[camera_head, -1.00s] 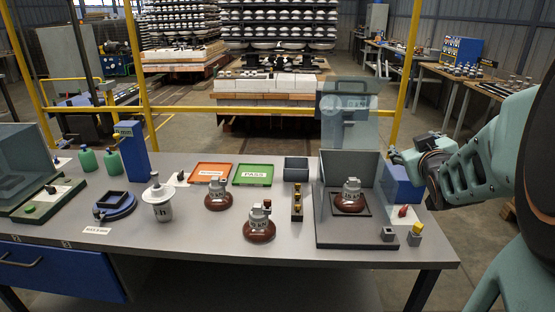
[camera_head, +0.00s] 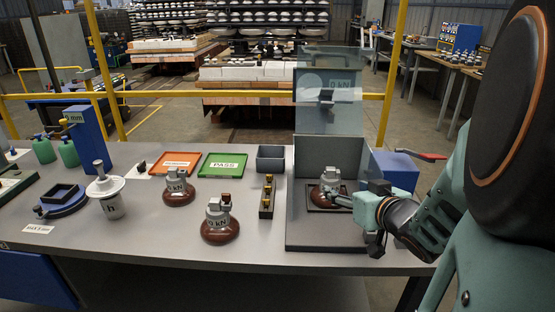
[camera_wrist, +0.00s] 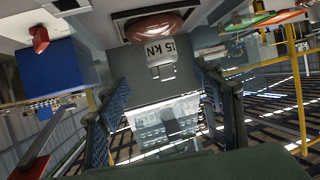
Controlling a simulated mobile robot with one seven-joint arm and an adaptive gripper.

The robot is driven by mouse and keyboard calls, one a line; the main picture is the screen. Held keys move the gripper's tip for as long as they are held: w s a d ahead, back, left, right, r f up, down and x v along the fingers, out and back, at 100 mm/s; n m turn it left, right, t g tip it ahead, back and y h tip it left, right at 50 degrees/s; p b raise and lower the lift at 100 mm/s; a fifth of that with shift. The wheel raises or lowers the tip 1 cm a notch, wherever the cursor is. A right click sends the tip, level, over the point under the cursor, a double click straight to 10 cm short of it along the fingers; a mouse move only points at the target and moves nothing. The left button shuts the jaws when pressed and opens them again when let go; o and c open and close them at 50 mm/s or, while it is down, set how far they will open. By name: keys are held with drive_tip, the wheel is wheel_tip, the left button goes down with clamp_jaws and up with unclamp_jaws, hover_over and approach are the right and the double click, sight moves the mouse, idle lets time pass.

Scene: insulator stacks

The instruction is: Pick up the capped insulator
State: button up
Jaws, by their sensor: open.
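A brown insulator with a grey metal cap (camera_head: 329,186) sits upright on a dark square pad inside the open test box (camera_head: 330,152). My gripper (camera_wrist: 163,78) is open, with one finger on each side of the cap. In the head view my gripper (camera_head: 347,201) reaches into the box from the right, its tips close to the cap. I cannot tell if a finger touches it.
A blue unit (camera_head: 394,169) adjoins the box's right side. A clear panel (camera_head: 328,95) rises behind.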

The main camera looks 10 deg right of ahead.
sight(334, 181)
drive_tip(key=p+x, duration=0.1)
drive_tip(key=p, duration=0.2)
drive_tip(key=p+x, duration=0.1)
drive_tip(key=p, duration=0.2)
drive_tip(key=shift+w+a+r, duration=0.1)
drive_tip(key=shift+w, duration=0.2)
drive_tip(key=shift+f+b+x, duration=0.2)
drive_tip(key=shift+b+x, duration=0.1)
drive_tip(key=shift+x, duration=0.8)
drive_tip(key=shift+b+x, duration=0.35)
drive_tip(key=shift+x, duration=2.65)
clamp_jaws()
drive_tip(key=shift+r, duration=0.2)
